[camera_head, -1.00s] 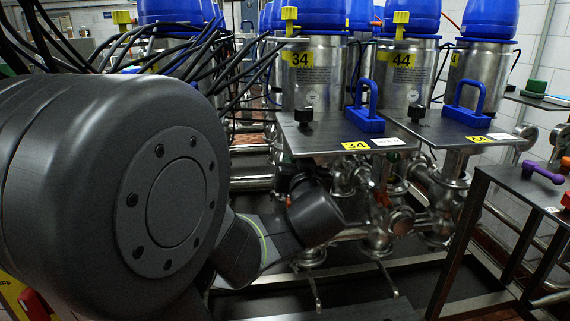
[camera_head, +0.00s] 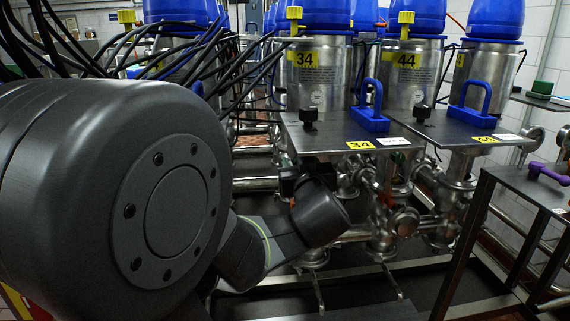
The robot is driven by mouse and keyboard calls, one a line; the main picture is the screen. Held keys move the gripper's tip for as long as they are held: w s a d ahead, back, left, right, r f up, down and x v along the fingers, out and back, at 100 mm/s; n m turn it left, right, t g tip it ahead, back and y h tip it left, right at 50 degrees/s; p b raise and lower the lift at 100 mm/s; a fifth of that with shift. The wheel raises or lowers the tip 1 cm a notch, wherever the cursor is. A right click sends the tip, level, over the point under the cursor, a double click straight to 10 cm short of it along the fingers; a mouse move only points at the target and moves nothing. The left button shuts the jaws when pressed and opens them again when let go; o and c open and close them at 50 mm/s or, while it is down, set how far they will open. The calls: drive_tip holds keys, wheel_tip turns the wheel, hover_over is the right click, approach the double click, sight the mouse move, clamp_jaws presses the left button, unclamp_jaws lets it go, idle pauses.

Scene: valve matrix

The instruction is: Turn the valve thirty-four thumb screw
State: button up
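Valve 34 (camera_head: 316,75) is a steel cylinder with a blue cap and a yellow 34 label. A dark plate with a yellow 34 tag (camera_head: 360,145) is at its front. A black knob (camera_head: 309,116) and a blue handle (camera_head: 370,108) stand on this plate. I cannot pick out the thumb screw for certain. My arm fills the left, and its dark wrist (camera_head: 320,216) is below the plate, in front of the pipes. My gripper (camera_head: 289,183) seems to be a small dark shape under the plate's left front edge; its fingers are hidden or too dark to tell.
Valve 44 (camera_head: 414,75) stands to the right with its own plate, handle and knob. Steel pipes and fittings (camera_head: 400,220) crowd the space below the plates. A dark metal stand (camera_head: 530,185) with a purple handle is at the right. Black cables hang at the upper left.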

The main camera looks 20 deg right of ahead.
drive_tip(key=p+v, duration=0.3)
drive_tip(key=v, duration=1)
drive_tip(key=shift+s, duration=0.4)
drive_tip(key=shift+w, duration=0.1)
drive_tip(key=b+x, duration=0.3)
drive_tip(key=x, duration=1)
drive_tip(key=shift+w, duration=0.3)
drive_tip(key=shift+s, duration=0.1)
